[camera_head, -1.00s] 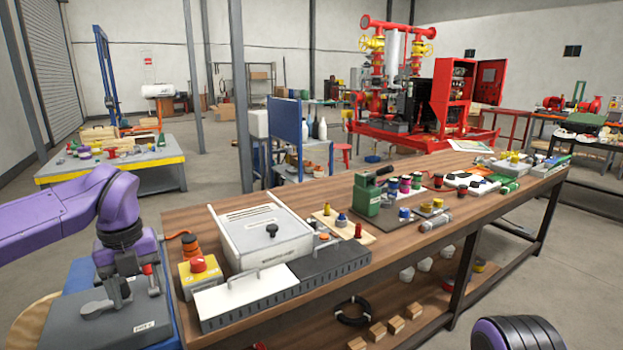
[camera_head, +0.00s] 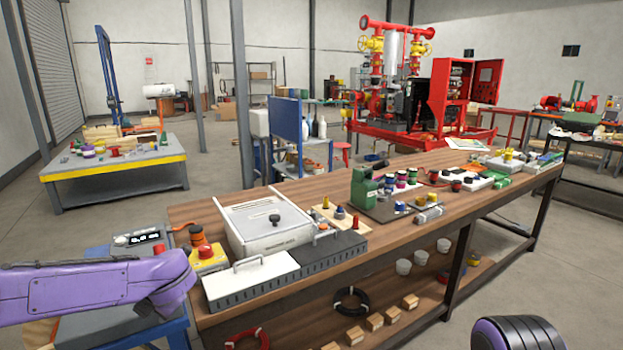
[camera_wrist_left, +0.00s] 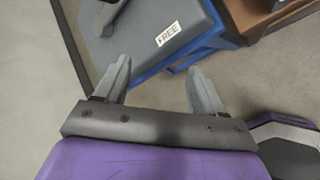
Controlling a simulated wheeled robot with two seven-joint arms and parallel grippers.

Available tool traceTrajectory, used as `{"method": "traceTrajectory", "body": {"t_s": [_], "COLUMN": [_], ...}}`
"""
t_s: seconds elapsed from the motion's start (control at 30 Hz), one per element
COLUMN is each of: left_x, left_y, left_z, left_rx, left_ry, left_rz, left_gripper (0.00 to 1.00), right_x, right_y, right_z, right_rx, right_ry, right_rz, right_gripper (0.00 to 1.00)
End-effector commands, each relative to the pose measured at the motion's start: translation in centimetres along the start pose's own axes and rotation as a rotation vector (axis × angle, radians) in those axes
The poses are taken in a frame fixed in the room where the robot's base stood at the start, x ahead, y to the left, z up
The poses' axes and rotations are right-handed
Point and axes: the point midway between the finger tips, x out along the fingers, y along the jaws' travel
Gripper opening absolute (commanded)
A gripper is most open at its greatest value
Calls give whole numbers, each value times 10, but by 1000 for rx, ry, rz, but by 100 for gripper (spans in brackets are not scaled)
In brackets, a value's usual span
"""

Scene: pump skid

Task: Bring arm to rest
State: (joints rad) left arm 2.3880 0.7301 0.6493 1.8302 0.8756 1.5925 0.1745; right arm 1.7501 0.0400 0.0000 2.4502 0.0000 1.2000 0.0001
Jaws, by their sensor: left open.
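My left arm (camera_head: 95,290) comes in from the left in the head view, low over the near left corner of the bench. Its gripper is out of sight in that view. In the left wrist view my left gripper (camera_wrist_left: 160,88) is open, with its two grey fingers apart and nothing between them. Past the fingers is a grey lid marked FREE (camera_wrist_left: 148,40) on a blue stand. Part of my right arm (camera_head: 517,333) shows at the bottom right of the head view; its gripper is not in view.
The long wooden bench (camera_head: 330,248) holds a white box (camera_head: 268,222), a red-button box (camera_head: 207,256), a green tool (camera_head: 364,188) and several small parts. A table with a yellow edge (camera_head: 115,171) stands at the back left. Grey floor is free between them.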

Motion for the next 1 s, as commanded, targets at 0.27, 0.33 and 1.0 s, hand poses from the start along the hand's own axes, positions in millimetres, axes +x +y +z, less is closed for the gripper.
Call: {"method": "traceTrajectory", "body": {"t_s": [0.27, 0.33, 1.0], "left_x": [68, 80, 82], "left_y": [-145, -190, -289], "left_z": [-67, -109, -374], "left_rx": [988, 1275, 2204], "left_ry": [-193, -251, -335], "left_rz": [176, 154, -239], "left_gripper": [69, 69, 69], "right_x": [0, 0, 0], "right_y": [0, 0, 0], "right_z": [0, 0, 0], "right_rx": [0, 0, 0], "right_ry": [0, 0, 0], "right_rz": [0, 0, 0], "right_gripper": [43, 43, 43]}}
